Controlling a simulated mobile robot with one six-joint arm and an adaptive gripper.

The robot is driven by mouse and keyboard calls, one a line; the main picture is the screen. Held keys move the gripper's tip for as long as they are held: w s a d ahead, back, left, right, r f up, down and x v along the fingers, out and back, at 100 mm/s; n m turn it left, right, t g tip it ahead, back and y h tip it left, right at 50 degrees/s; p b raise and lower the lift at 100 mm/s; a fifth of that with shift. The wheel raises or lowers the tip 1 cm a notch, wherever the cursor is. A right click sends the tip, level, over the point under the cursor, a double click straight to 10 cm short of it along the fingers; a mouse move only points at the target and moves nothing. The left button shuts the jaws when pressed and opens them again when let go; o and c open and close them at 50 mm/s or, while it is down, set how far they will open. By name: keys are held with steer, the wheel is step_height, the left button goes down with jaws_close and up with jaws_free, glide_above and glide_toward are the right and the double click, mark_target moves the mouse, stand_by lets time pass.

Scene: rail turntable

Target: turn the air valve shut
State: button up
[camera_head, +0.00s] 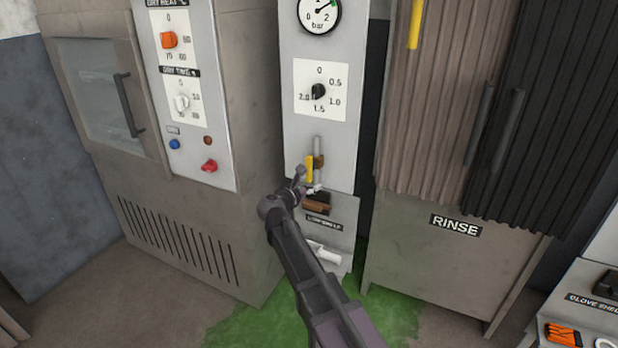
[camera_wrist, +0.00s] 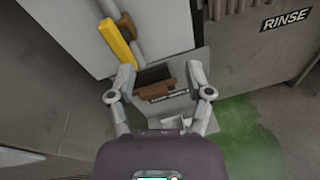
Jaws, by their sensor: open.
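The air valve's yellow lever (camera_head: 309,168) is on the lower part of the pale grey panel, beside a brass-coloured body (camera_head: 319,161) on a short upright pipe (camera_head: 317,146). The lever stands upright, in line with the pipe. It also shows in the wrist view (camera_wrist: 117,42), upper left of my jaws. My gripper (camera_wrist: 161,74) is open with nothing between its fingers. In the head view my gripper (camera_head: 307,184) is close to the lever's lower end and partly overlaps it; whether they touch I cannot tell.
Below the valve is a small brown and black fixture (camera_head: 317,203) above a label. A gauge (camera_head: 320,12) and dial (camera_head: 318,91) are higher up. A dryer cabinet (camera_head: 195,240) stands left, the rinse cabinet (camera_head: 420,260) right. Green floor (camera_head: 265,325) lies below.

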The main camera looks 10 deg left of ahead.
mark_target(307, 164)
steer(key=a+f+n+t+y+b, duration=0.1)
steer(key=a+n+t+b, duration=0.1)
steer(key=a+n, duration=0.2)
steer(key=shift+w+a, duration=0.35)
steer(key=shift+a, duration=0.75)
steer(key=shift+w, duration=0.1)
steer(key=x, duration=1.2)
steer(key=shift+w, duration=0.1)
steer(key=shift+w+d, duration=0.3)
steer(key=shift+w, duration=0.35)
jaws_close()
